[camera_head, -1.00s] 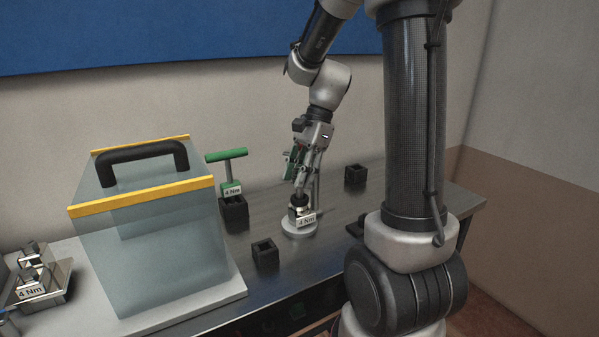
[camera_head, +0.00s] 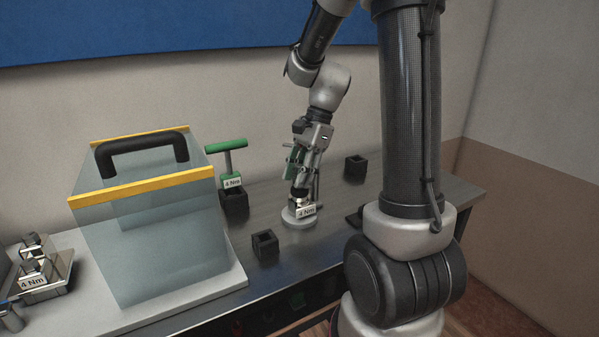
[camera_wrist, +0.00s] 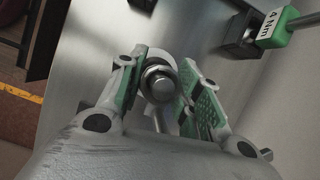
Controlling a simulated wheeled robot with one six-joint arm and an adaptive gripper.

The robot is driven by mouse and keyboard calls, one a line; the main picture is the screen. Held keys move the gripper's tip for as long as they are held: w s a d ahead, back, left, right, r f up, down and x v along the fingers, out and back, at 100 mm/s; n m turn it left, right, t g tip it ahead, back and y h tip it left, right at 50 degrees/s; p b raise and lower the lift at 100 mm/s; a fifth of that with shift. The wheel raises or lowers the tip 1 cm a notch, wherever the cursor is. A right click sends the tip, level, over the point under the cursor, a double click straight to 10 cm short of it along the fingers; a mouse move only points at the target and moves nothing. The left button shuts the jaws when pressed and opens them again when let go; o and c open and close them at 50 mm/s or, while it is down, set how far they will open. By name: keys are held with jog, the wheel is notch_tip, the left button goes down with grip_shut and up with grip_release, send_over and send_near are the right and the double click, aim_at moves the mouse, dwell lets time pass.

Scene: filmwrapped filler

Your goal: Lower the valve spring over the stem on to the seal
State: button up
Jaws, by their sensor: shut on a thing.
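A bright round metal end, seemingly the stem (camera_wrist: 161,89), shows inside the rings. Single coils cannot be made out. The seal is hidden, and I cannot tell whether the spring touches it.
A green T-handle tool (camera_head: 226,146) stands in a black holder (camera_head: 234,206) to the left. Black open boxes stand at front (camera_head: 265,246) and right (camera_head: 355,168). A large clear case (camera_head: 150,245) fills the left side. The bench between is clear.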

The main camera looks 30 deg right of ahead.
jog(key=shift+f, duration=0.35)
jog(key=o, duration=1.1)
jog(key=v, duration=1.2)
jog(key=shift+s+a+r, duration=0.1)
jog(key=shift+r, duration=0.05)
jog(key=s+a+n+t+h, duration=0.2)
jog(key=s+n+t+h, duration=0.2)
jog(key=s+n, duration=1.2)
jog(key=shift+s+n+t+h, duration=0.3)
jog(key=shift+s+t, duration=0.2)
jog(key=shift+s, duration=0.05)
